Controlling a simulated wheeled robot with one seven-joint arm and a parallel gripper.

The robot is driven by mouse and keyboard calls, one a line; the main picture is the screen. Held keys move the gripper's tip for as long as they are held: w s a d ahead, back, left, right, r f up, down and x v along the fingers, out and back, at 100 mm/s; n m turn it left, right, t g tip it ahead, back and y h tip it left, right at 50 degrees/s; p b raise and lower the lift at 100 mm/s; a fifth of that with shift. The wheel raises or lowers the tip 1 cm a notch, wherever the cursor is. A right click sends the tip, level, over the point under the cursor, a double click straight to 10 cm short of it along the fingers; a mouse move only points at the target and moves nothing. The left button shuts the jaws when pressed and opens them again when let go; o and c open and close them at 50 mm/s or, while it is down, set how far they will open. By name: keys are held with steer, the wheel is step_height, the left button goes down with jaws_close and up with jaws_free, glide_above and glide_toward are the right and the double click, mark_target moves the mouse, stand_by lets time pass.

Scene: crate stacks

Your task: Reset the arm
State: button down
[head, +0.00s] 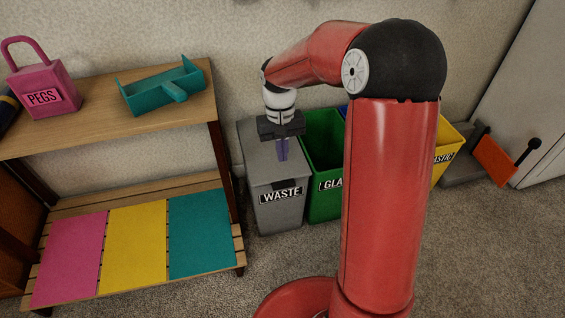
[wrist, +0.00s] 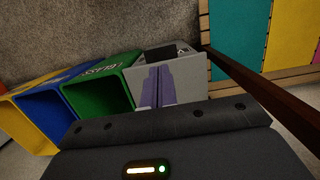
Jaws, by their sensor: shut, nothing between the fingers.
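My gripper (head: 282,149) hangs pointing down from my red arm, above the lid of the grey WASTE bin (head: 282,213) in the head view. Its purple fingers (wrist: 157,86) are together and empty in the wrist view, with the grey bin (wrist: 190,75) behind them. How far the fingertips are above the lid is hard to tell. My upright arm link hides part of the bins on the right.
Right of the grey bin stand a green bin (head: 322,150), a mostly hidden blue bin (wrist: 65,93) and a yellow PLASTIC bin (head: 446,152). A wooden shelf (head: 120,132) at left holds a pink PEGS box (head: 45,88) and a teal tray (head: 150,98). Carpet is clear in front.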

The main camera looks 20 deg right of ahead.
steer(key=shift+r, duration=1.6)
steer(key=s+r+t+p, duration=0.2)
steer(key=s+r, duration=0.5)
steer(key=s, duration=0.4)
steer(key=s+r+t+p, duration=0.3)
steer(key=s+r+t, duration=0.2)
steer(key=s+r, duration=0.3)
steer(key=s, duration=0.3)
steer(key=shift+s+d+r, duration=0.15)
steer(key=shift+s+d, duration=0.05)
steer(key=shift+d, duration=0.1)
steer(key=shift+d, duration=0.15)
